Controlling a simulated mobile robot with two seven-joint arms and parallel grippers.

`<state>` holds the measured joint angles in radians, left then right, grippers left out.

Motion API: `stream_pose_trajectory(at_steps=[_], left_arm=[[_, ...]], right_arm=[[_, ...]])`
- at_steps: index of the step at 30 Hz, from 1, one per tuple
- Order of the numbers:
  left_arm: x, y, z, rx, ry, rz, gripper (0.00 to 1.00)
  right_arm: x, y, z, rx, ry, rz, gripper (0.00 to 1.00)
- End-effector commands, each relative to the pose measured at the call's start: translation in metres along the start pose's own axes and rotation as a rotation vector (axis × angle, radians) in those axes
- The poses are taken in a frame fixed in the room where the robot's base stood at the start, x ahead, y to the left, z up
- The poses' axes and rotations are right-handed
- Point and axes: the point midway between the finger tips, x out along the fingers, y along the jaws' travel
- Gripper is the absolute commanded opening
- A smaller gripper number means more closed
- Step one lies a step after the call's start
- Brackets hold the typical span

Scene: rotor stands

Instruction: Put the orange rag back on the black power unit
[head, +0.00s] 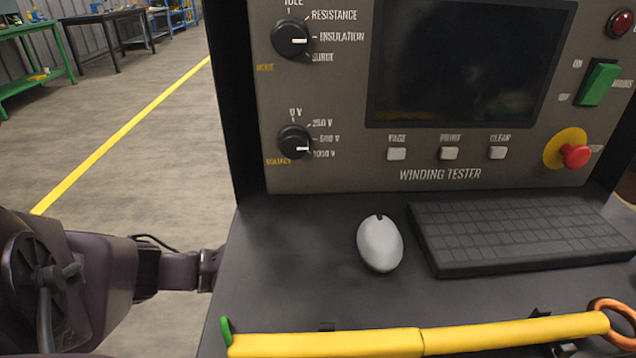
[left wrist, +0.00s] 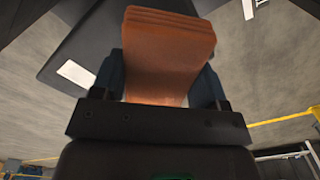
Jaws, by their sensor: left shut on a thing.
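The orange rag (left wrist: 168,45) shows in the left wrist view as a folded, layered piece. My left gripper (left wrist: 165,85) is shut on it, with a finger on each side. In the head view my left arm comes in from the left, and its end passes behind the left edge of the black bench, so the gripper and the rag are hidden there. A dark flat body with a white label (left wrist: 76,75) is behind the rag in the left wrist view; I cannot tell whether it is the black power unit. My right gripper is in neither view.
Open floor with a yellow line (head: 130,130) lies to the left.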

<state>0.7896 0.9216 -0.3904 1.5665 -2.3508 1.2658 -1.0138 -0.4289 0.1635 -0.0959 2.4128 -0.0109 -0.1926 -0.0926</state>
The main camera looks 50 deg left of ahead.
Motion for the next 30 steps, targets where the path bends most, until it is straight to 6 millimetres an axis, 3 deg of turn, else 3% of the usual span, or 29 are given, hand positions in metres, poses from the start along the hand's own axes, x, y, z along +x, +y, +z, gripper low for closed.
stream_pose_trajectory(at_steps=[3, 7, 23, 24, 28, 30], left_arm=[[0.024, -0.004, 0.0, -0.004, -0.002, -0.01, 0.45], [0.042, -0.004, 0.0, -0.002, 0.0, -0.01, 0.45], [0.048, -0.001, 0.0, -0.001, 0.0, -0.003, 0.45], [0.048, -0.001, 0.0, -0.001, 0.0, -0.002, 0.7], [0.047, -0.001, 0.0, -0.001, 0.0, -0.001, 0.9], [0.047, -0.001, 0.0, -0.001, 0.0, -0.002, 0.93]], right_arm=[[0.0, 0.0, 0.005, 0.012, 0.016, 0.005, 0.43], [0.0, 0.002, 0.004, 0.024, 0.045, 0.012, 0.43], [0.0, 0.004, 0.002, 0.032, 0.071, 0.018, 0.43], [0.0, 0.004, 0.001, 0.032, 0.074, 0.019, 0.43], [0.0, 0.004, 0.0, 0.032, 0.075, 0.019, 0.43], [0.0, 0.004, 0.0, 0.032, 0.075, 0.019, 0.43]])
